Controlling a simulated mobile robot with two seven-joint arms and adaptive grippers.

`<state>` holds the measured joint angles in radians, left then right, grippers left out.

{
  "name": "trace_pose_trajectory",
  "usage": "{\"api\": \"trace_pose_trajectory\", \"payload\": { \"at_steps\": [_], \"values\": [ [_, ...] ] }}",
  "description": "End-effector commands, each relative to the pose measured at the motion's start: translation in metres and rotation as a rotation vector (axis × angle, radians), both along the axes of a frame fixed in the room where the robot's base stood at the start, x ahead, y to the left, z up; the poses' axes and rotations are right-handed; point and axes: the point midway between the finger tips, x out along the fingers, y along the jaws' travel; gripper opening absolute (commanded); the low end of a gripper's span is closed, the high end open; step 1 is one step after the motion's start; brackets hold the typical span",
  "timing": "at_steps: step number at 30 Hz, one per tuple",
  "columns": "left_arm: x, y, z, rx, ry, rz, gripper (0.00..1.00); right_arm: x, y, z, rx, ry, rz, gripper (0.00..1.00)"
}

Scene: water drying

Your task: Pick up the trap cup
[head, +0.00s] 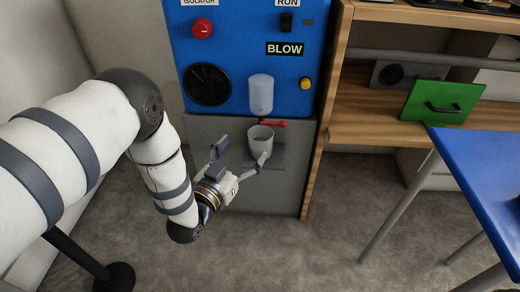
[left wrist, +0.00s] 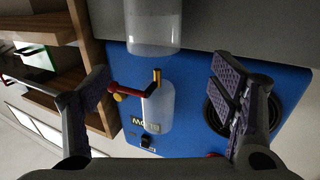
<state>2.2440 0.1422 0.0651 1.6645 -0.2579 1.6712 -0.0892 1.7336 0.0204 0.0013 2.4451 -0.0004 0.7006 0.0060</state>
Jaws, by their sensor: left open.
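The trap cup (head: 260,143), a grey, see-through open cup, stands upright on a small grey ledge below a clear bowl (head: 261,94) on the blue panel. My left gripper (head: 240,155) is open in front of the cup, low and to its left, with one fingertip overlapping the cup's lower edge in the head view. In the left wrist view, which is upside down, the cup (left wrist: 155,27) shows at the top, beyond the gap between the open fingers (left wrist: 160,85). Nothing is between the fingers. Whether a finger touches the cup I cannot tell. My right gripper is not in view.
A red-handled valve (head: 272,123) sits just above the cup, close to its rim. A wooden shelf unit (head: 370,110) with a green panel (head: 443,101) stands right of the blue panel (head: 225,50). A blue table (head: 480,165) is at the far right. The floor between is clear.

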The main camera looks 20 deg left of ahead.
Motion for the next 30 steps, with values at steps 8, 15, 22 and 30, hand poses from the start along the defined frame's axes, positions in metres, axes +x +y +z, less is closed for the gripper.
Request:
{"api": "trace_pose_trajectory", "payload": {
  "at_steps": [8,15,22,30],
  "values": [
    [0.044,-0.007,-0.006,0.001,0.005,0.0,0.79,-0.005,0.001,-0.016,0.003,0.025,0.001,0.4],
    [0.083,-0.018,-0.01,0.001,0.008,0.0,0.79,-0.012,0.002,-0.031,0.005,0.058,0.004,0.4],
    [0.087,-0.018,-0.006,0.001,0.007,0.0,0.79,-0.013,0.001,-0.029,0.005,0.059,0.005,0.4],
    [0.087,-0.018,-0.006,0.001,0.007,0.0,0.24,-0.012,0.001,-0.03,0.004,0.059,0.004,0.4]
  ]
}}
